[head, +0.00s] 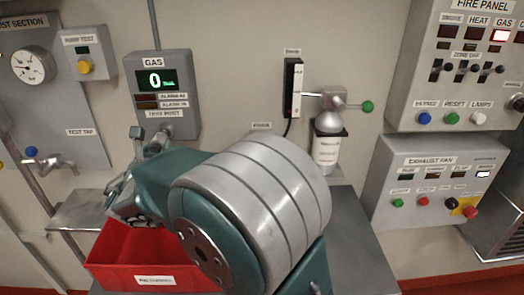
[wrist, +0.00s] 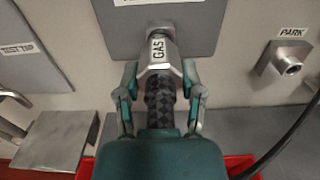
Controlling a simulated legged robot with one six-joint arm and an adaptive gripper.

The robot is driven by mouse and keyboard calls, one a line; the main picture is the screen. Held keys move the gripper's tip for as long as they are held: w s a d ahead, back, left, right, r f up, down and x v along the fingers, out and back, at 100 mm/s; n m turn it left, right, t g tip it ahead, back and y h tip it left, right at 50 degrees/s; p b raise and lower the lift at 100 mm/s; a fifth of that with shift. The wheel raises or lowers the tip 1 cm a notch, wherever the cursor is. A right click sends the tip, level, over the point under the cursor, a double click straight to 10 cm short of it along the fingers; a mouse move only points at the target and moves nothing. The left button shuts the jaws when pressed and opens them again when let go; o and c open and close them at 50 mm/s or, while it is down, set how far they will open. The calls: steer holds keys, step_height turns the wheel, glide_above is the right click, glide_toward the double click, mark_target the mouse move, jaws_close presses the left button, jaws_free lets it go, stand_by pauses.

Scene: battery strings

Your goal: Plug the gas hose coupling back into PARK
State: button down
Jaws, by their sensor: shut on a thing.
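The gas hose coupling (wrist: 158,52) is a silver fitting marked GAS, with a dark knurled grip (wrist: 159,100) behind it. My gripper (wrist: 161,80) is shut around it, one finger on each side. The coupling's far end meets the underside of the grey gas box (wrist: 205,25); I cannot tell whether it is seated in the port there. The PARK socket (wrist: 289,66) is a grey block with an empty round fitting, to the right of the coupling. In the head view the gas box (head: 165,108) reads 0, and my arm hides the PARK socket.
A red bin (head: 100,267) stands below my gripper. A black hose (wrist: 285,148) curves up at the lower right. A test tap (head: 50,163) sits at left, and a gas bottle with a green-knobbed valve (head: 330,150) at right. The wall between gas box and PARK looks clear.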

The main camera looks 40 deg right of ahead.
steer(key=shift+v, duration=0.95)
stand_by(0.3)
steer(key=v, duration=0.5)
stand_by(0.6)
stand_by(0.5)
